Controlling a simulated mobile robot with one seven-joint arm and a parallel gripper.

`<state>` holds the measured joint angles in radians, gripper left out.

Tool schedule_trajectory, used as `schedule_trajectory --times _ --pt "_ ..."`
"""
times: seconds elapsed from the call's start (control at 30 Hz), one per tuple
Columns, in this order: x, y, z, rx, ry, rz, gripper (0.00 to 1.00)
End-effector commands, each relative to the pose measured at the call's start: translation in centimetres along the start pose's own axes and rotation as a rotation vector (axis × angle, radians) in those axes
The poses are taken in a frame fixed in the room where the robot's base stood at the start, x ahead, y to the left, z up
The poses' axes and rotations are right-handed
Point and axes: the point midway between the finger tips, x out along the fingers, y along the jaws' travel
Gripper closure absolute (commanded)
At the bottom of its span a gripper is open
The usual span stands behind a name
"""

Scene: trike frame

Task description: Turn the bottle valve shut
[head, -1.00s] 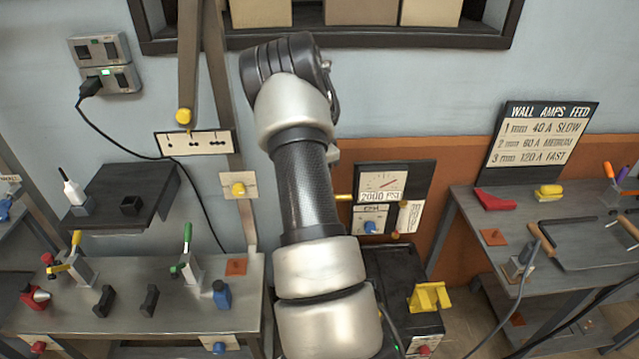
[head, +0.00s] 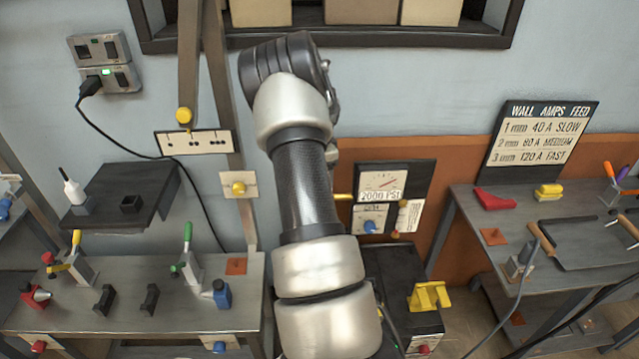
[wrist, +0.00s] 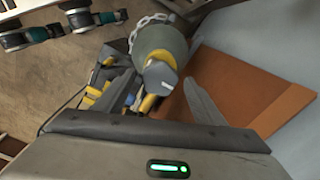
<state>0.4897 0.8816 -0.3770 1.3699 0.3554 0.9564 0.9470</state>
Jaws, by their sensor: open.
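In the wrist view, a grey-green gas bottle (wrist: 162,42) with a chain around it shows beyond my fingers. A blue-grey valve piece (wrist: 160,76) sits at its near end, with a yellow fitting (wrist: 148,103) beside it. My gripper (wrist: 158,80) is open, with one dark finger to each side of the valve in the picture. I cannot tell whether either finger touches it. In the head view my arm hides the gripper, the bottle and the valve. A gauge panel reading 2000 PSI (head: 394,187) stands on the wall just right of my arm.
A dark cabinet (head: 395,275) with a yellow bracket (head: 429,296) stands below the gauge. A left bench (head: 130,315) holds several clamps, and a right bench (head: 465,215) holds tools. An orange wall panel (wrist: 245,85) is close on the right in the wrist view.

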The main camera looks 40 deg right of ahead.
Motion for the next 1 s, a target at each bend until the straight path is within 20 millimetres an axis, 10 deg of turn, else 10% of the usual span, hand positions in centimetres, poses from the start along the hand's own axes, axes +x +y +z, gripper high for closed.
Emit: schedule_trajectory --times 0.27,1.0 --pt "-2.3 -0.1 0.0 -0.002 0.002 -0.004 0.37" --pt "-17.0 0.0 0.0 0.0 0.001 -0.001 0.37"
